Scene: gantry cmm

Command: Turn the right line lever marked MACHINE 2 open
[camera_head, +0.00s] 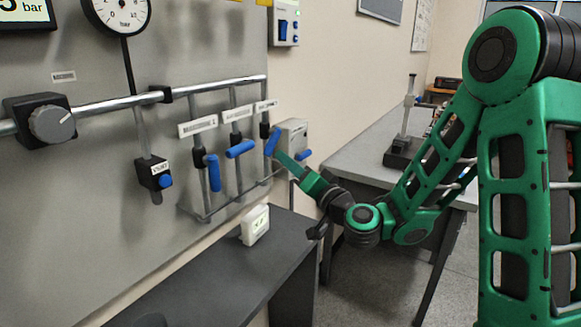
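Three blue levers hang on vertical pipes of the grey wall panel, each under a white label whose text is too small to read. The right line lever (272,142) is tilted steeply, its top leaning right. The middle lever (240,149) lies nearly level across its pipe. The left lever (212,172) stands nearly upright along its pipe. My gripper (281,156) reaches in from the right, its green tip at the lower end of the right lever. I cannot tell whether it touches the lever or whether its fingers are apart.
A grey box (292,134) with a blue handle (303,155) is close behind my gripper. A white device (255,225) stands on the dark bench (225,270) below. A knob (50,123) and a blue-buttoned vent valve (153,175) are at left. A grey table (355,160) is behind my arm.

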